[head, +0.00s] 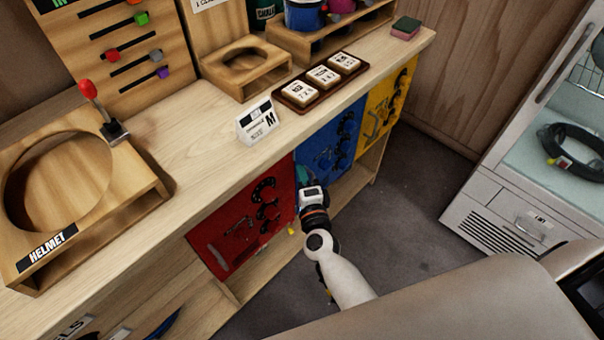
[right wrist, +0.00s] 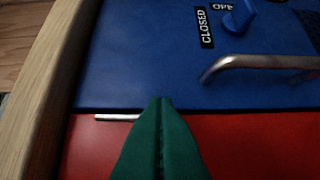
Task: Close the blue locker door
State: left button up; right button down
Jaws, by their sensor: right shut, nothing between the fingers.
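The blue locker door (head: 325,150) is in the counter front, between a red door (head: 235,232) and a yellow door (head: 386,103). It looks about in line with them in the head view; I cannot tell whether it is fully closed. In the right wrist view the blue door (right wrist: 135,55) carries a silver handle (right wrist: 255,65), a blue latch knob (right wrist: 240,17) and a CLOSED label (right wrist: 206,28). My right gripper (head: 304,174) is at the border of the red and blue doors. Its green fingers (right wrist: 160,102) are together and empty; contact is unclear. My left gripper is out of view.
The wooden counter (head: 200,130) holds a helmet stand (head: 130,225), a white size card (head: 257,122) and a tile tray (head: 322,80). A white cabinet (head: 500,200) stands at the right. Dark floor (head: 415,190) lies open between.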

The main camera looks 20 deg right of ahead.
jog(key=s+a+b, duration=0.1)
jog(key=s+a, duration=0.1)
jog(key=s, duration=1)
jog(key=s+a+f+n+g+y, duration=0.1)
jog(key=s+f+n+g, duration=0.2)
jog(key=f, duration=0.5)
jog(key=s+a+f+n+g+y+p, duration=0.1)
jog(key=s+f+n+g+y, duration=0.1)
jog(key=f+n, duration=0.45)
jog(key=s+f+n+g+y, duration=0.1)
jog(key=s+f+n+g, duration=0.15)
jog(key=f, duration=0.75)
jog(key=s+d+f+n+g, duration=0.3)
jog(key=s+f, duration=0.2)
jog(key=s, duration=0.3)
jog(key=s+d+f+n+g+h+p, duration=0.1)
jog(key=s+d+f+n+g, duration=0.2)
jog(key=s, duration=0.5)
jog(key=s+d+f+n+g, duration=0.3)
jog(key=s+d+f+n, duration=0.1)
jog(key=s+f, duration=0.3)
jog(key=shift+s+d+f+h+p, duration=0.15)
jog(key=shift+s+f+h+p, duration=0.25)
jog(key=shift+s, duration=0.35)
